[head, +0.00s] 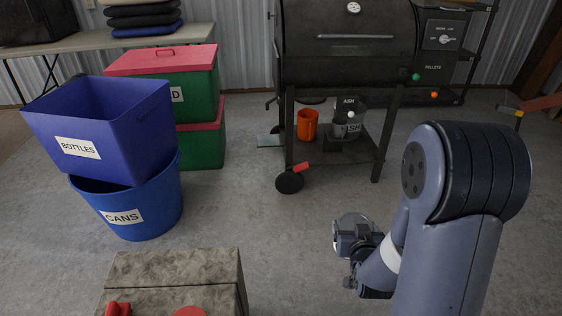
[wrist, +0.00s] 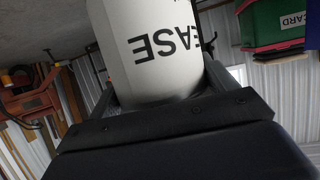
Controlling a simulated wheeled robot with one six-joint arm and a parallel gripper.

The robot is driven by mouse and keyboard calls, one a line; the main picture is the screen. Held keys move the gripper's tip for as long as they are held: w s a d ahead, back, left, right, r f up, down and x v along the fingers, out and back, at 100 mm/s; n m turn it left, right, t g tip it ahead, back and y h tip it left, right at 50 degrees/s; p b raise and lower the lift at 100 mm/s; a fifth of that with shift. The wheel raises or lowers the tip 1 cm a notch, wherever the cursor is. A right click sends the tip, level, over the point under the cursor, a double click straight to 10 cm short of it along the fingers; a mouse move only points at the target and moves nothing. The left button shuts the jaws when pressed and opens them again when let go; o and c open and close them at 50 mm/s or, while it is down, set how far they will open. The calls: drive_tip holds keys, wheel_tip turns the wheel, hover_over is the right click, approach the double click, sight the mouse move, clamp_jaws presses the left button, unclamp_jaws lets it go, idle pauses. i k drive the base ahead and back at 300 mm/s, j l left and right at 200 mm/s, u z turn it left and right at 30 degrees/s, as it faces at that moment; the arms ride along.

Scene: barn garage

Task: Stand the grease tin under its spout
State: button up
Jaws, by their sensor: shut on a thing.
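A white tin with black letters ending "EASE" (wrist: 155,50) fills the middle of the wrist view. My gripper (wrist: 160,88) is shut on it, one finger on each side. Its lettering and the room behind are both upside down in that view, so the tin looks upright. In the head view my gripper (head: 356,245) is low over the floor, in front of the black smoker (head: 345,50) and apart from it. The tin is mostly hidden there. An orange bucket (head: 307,124) and a bin marked ASH (head: 348,133) are under the smoker. I cannot make out the grease spout.
The smoker's wheel (head: 289,182) and legs stand on the floor ahead. At left are a blue CANS bin (head: 145,210), a BOTTLES bin (head: 110,120) and green bins with red lids (head: 200,105). A camouflage box (head: 215,270) is nearby. Floor before the smoker is clear.

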sight(269, 139)
drive_tip(key=i+l, duration=0.15)
drive_tip(key=l, duration=0.15)
drive_tip(key=i+l+z, duration=0.1)
drive_tip(key=l, duration=0.2)
drive_tip(key=i+l, duration=0.15)
drive_tip(key=l, duration=0.15)
drive_tip(key=i+u, duration=0.3)
drive_tip(key=i, duration=0.15)
drive_tip(key=i+l+u, duration=0.2)
drive_tip(key=i+u, duration=0.15)
drive_tip(key=i+l+u, duration=0.3)
drive_tip(key=i, duration=0.2)
drive_tip(key=i+j+u, duration=0.1)
drive_tip(key=i+u, duration=0.65)
drive_tip(key=i, duration=0.15)
drive_tip(key=i+l+u, duration=0.35)
drive_tip(key=i+j, duration=0.1)
